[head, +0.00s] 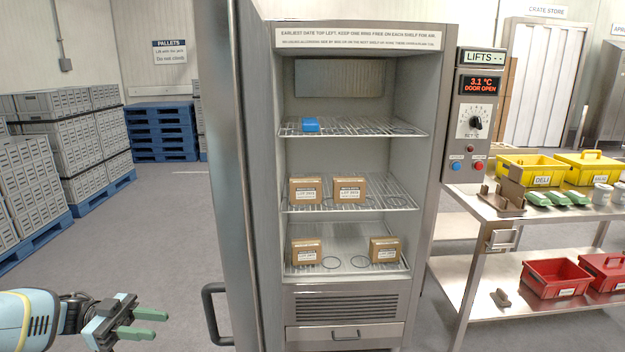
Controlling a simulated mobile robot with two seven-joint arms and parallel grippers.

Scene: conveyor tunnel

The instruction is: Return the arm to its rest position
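My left gripper (148,323) is at the lower left of the head view, at the end of my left arm. Its two green fingers are apart with nothing between them. It is outside the fridge, to the left of the open door (226,150) and its dark handle (213,312). My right arm and gripper do not show.
The open fridge (350,262) holds a blue item (311,125) on the top shelf and brown boxes (350,190) on the two lower shelves. A steel table (482,203) with yellow crates (527,172) stands right. Grey crates (65,140) stand left; floor between is clear.

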